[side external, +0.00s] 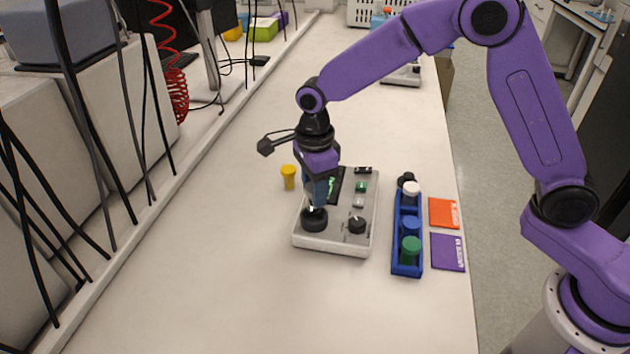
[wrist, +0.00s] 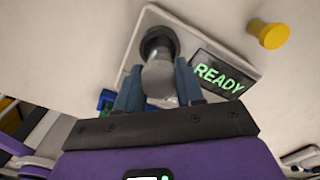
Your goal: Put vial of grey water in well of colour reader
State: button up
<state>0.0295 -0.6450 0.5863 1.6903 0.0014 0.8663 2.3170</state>
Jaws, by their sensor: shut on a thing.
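The colour reader (side external: 340,240) is a light grey box on the bench with a round black well (side external: 314,221) at its front left. The wrist view shows its screen (wrist: 222,76), which reads READY in green. My gripper (side external: 315,202) is directly above the well, pointing down. In the wrist view my gripper (wrist: 159,72) has its blue fingers shut on a greyish vial (wrist: 159,78). The vial's far end meets the black well (wrist: 158,41) in that view. How deep it sits is hidden.
A blue rack (side external: 407,262) with white, blue and green capped vials stands right of the reader. Orange (side external: 444,213) and purple (side external: 447,252) cards lie beside it. The bench front is clear.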

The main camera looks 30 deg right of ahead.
jog(key=shift+f, duration=0.2)
dwell(0.7)
jog(key=shift+f, duration=1.5)
jog(key=shift+f, duration=0.35)
jog(key=o, duration=1.6)
jog(key=shift+r, duration=3.5)
